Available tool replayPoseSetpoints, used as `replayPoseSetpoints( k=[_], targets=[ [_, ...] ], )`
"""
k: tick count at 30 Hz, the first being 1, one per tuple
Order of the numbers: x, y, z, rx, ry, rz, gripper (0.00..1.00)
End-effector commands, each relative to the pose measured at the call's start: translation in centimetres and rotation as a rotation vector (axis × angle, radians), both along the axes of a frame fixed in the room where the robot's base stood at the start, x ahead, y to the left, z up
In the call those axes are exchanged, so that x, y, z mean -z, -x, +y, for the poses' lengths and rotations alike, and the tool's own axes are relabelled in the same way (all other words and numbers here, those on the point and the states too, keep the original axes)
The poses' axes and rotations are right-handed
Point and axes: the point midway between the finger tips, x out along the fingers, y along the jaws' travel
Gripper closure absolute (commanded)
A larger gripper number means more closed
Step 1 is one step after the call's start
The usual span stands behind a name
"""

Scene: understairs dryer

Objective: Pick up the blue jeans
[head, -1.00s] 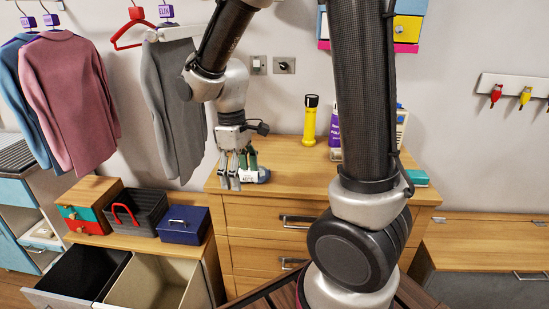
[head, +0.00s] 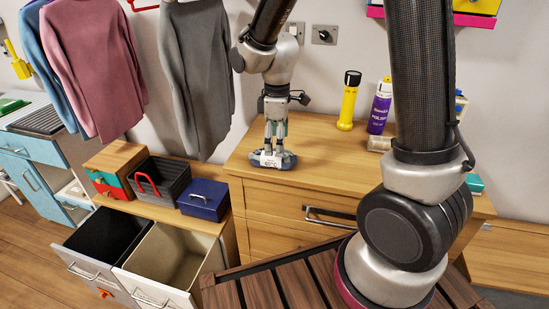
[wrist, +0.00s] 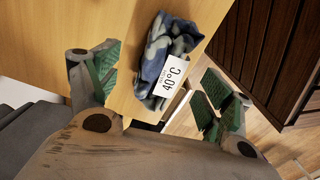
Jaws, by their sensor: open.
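The blue jeans (head: 287,162) are a small crumpled blue bundle with a white 40°C tag, lying on the front part of the wooden drawer unit's top. My gripper (head: 275,148) is open and points down right at the bundle, covering part of it in the head view. In the wrist view the jeans (wrist: 157,62) lie between the two green-padded fingers of my gripper (wrist: 160,88), with a gap on each side. The tag faces the wrist camera. I cannot tell whether the fingertips touch the cloth.
A yellow torch (head: 348,101) and a purple polish can (head: 380,107) stand behind, to the right. Left are a blue box (head: 203,201), a dark basket (head: 158,182) and open drawers (head: 165,255). Grey clothing (head: 196,75) hangs behind. A slatted wooden surface (head: 290,285) is in front.

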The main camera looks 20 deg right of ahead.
Motion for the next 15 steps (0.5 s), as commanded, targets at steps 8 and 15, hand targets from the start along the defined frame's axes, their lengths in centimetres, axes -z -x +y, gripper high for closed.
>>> replayPoseSetpoints(
  k=[8, 15],
  targets=[
    [4.3, 0.2, 0.2, 0.001, 0.001, 0.004, 0.2],
    [5.5, 0.1, 0.2, 0.002, 0.0, 0.0, 0.2]
  ],
)
